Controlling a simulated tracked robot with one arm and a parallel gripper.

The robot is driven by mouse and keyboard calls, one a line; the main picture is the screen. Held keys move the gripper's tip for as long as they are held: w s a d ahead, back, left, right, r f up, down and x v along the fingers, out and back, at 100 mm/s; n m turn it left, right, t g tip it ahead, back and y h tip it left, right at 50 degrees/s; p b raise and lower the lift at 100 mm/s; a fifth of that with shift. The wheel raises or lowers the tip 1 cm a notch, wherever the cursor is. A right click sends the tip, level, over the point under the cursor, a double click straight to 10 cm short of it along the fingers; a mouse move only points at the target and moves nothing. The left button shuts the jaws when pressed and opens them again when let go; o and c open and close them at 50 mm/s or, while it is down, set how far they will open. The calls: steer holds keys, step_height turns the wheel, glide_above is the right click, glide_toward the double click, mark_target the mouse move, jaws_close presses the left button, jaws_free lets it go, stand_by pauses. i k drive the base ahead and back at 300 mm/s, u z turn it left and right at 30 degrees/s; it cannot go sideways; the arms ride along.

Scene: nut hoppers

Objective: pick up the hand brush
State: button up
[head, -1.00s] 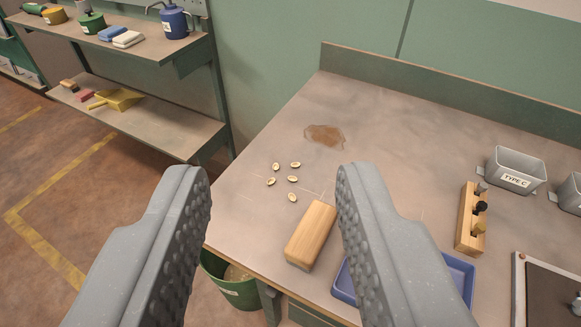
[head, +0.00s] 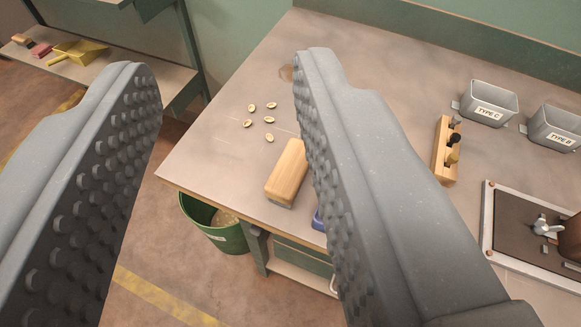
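The hand brush (head: 286,171) appears to be the block with a pale wooden back and a thin greyish underside, lying on the workbench (head: 226,160) near its front left edge. The right finger passes in front of the area just right of it and may hide its edge. My gripper (head: 225,70) is open and empty. Its two grey, studded fingers are wide apart, and the brush shows between them, close to the right finger in the picture. No contact with the brush shows.
Several nuts (head: 269,119) lie just beyond the brush. A blue tray (head: 319,220) is mostly hidden behind the right finger. A wooden rack (head: 443,152), grey bins (head: 488,104) and a framed dark panel (head: 517,225) stand right. A green bucket (head: 222,238) is below the bench edge.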

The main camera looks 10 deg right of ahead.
mark_target(284, 183)
steer(key=u, duration=1.6)
steer(key=k, duration=1)
steer(key=z, duration=1.45)
steer(key=i, duration=1)
steer(key=z, duration=0.05)
